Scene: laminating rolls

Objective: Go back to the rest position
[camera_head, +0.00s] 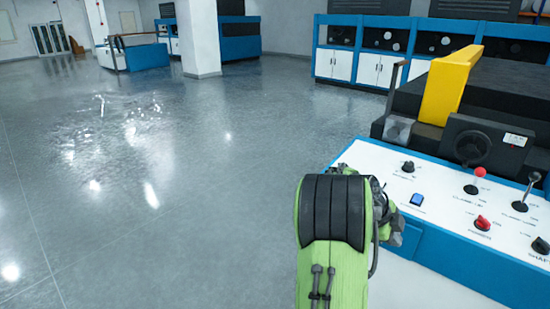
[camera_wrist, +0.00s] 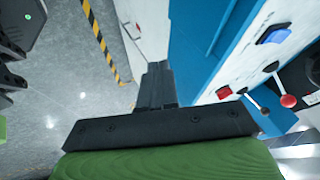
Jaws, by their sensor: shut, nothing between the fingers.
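My gripper (camera_wrist: 157,70) shows in the wrist view as dark fingers closed together, with nothing between them. It is beside the white control panel, apart from its buttons and levers. In the head view my green arm is at the lower middle, left of the panel, and its fingers are hidden. The panel (camera_head: 385,158) carries a blue button (camera_head: 417,199), a red knob (camera_head: 482,222), a red-ball lever (camera_head: 478,180) and a black-ball lever (camera_head: 527,190). In the wrist view the blue button (camera_wrist: 273,34) and the red-ball lever (camera_wrist: 288,100) are to the right of the fingers.
A machine with a yellow upright (camera_head: 447,88) stands behind the panel at the right. Blue and white cabinets (camera_head: 372,67) line the back. A white pillar (camera_head: 198,40) stands at the upper middle-left. The grey floor (camera_head: 130,180) at the left is clear.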

